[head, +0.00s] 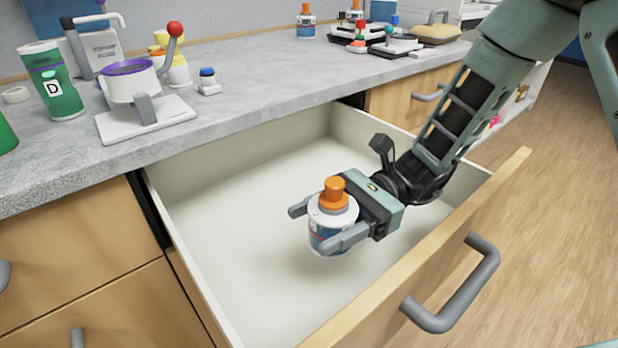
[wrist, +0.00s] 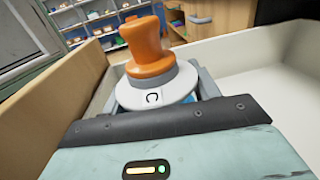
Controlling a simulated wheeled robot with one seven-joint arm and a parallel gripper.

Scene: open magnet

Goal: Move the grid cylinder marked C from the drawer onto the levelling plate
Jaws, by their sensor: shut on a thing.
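In the wrist view the cylinder's white collar (wrist: 155,92) shows a dark letter like a C, partly turned. The open drawer (head: 270,185) is pale inside and otherwise looks empty. I cannot tell for sure which thing on the counter is the levelling plate.
Similar orange-topped bottles (head: 306,22) and low trays stand farther back. The drawer front (head: 440,250) rises beside my arm.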

